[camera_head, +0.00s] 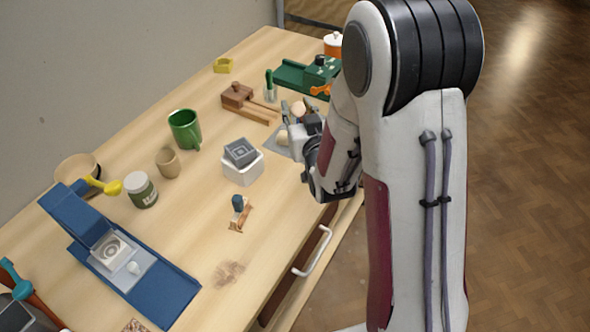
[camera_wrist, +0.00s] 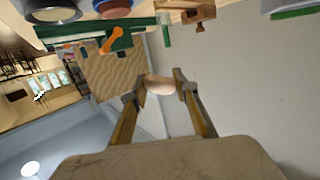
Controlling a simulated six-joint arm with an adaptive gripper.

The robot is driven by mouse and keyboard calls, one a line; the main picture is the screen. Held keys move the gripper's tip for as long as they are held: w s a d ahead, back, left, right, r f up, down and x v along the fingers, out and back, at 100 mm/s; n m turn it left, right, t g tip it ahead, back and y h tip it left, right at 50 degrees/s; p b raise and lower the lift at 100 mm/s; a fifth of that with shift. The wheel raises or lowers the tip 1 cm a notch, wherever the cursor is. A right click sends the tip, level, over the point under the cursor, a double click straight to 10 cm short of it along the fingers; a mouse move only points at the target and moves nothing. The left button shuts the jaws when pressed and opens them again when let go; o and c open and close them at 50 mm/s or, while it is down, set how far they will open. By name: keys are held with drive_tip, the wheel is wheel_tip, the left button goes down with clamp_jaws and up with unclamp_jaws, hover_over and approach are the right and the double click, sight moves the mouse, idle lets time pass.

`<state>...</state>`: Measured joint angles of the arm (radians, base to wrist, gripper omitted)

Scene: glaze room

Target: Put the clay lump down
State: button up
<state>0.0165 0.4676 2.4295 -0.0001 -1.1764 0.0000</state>
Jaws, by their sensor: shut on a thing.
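The clay lump (camera_wrist: 160,85) is a small, rounded, pinkish-beige piece. In the wrist view it sits between the two fingertips of my gripper (camera_wrist: 161,82), which is shut on it. In the head view my gripper (camera_head: 298,110) is over the right edge side of the wooden table, and the lump (camera_head: 299,107) shows between its fingers. The arm hides part of the gripper. Whether the lump touches any surface is unclear.
A grey flat piece (camera_head: 274,146) lies beside my gripper. A brown wooden tool (camera_head: 238,97) and a green device (camera_head: 292,77) with an orange part are close behind. A white block (camera_head: 242,170) with a grey stamp-like piece stands to the left. Bare table (camera_head: 190,225) shows nearer the front.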

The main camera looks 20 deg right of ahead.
drive_tip(key=shift+s+d+f+n+y, duration=1.1)
drive_tip(key=shift+s+d+f+y, duration=0.65)
drive_tip(key=shift+d, duration=2.75)
drive_tip(key=s+a+n+g+y, duration=0.4)
drive_tip(key=s+a+n+y, duration=0.3)
drive_tip(key=a, duration=0.4)
drive_tip(key=s+y, duration=0.1)
drive_tip(key=s, duration=0.1)
drive_tip(key=shift+s+a+r+g, duration=0.15)
drive_tip(key=shift+s+a+g, duration=0.1)
drive_tip(key=shift+s+g, duration=0.15)
hover_over(302, 191)
drive_tip(key=shift+f, duration=2.95)
drive_tip(key=shift+f, duration=0.1)
drive_tip(key=shift+f, duration=1.8)
